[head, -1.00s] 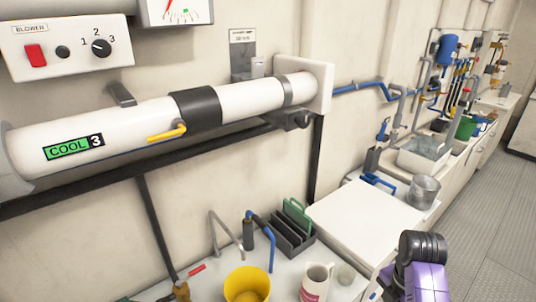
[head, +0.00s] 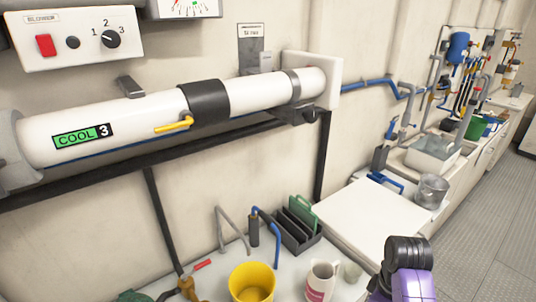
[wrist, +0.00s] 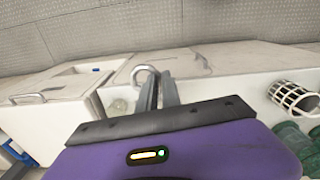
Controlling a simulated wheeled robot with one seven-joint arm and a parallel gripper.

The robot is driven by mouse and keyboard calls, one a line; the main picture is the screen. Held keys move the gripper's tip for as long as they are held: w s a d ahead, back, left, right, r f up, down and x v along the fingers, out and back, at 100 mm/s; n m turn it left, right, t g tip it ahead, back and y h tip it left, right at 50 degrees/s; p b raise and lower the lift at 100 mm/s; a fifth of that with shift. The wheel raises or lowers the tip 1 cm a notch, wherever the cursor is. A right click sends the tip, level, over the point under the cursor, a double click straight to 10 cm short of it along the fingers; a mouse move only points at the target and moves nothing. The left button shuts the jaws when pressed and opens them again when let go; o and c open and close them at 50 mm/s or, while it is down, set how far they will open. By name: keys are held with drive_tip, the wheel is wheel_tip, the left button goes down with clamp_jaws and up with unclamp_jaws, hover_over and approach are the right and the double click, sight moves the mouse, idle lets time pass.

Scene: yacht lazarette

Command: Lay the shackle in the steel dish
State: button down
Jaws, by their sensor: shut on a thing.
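In the wrist view, my gripper (wrist: 158,92) is shut, with its two grey fingers close together. A bright curved metal piece, which looks like the shackle (wrist: 145,70), shows at the fingertips and is held there. Its lower part is hidden by the fingers. In the head view only purple and black parts of my arm show at the lower right, and the gripper is out of sight. I cannot make out a steel dish for certain in either view. A metal bucket (head: 432,190) stands on the counter at the right of the head view.
A yellow bucket (head: 251,283), a white mug (head: 320,282) and a dark slotted rack (head: 295,226) stand on the near counter. A white raised top (head: 360,215) lies beyond them, bare. A sink basin (head: 432,155) is farther back. A white lattice cylinder (wrist: 295,98) shows in the wrist view.

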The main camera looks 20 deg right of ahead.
drive_tip(key=a+f+m+b, duration=0.2)
drive_tip(key=a+f, duration=0.2)
drive_tip(key=a, duration=0.5)
drive_tip(key=a+f+m+b, duration=0.3)
drive_tip(key=a+f, duration=0.1)
drive_tip(key=a, duration=0.4)
drive_tip(key=shift+w+a, duration=0.3)
drive_tip(key=shift+a, duration=0.05)
drive_tip(key=shift+f, duration=0.1)
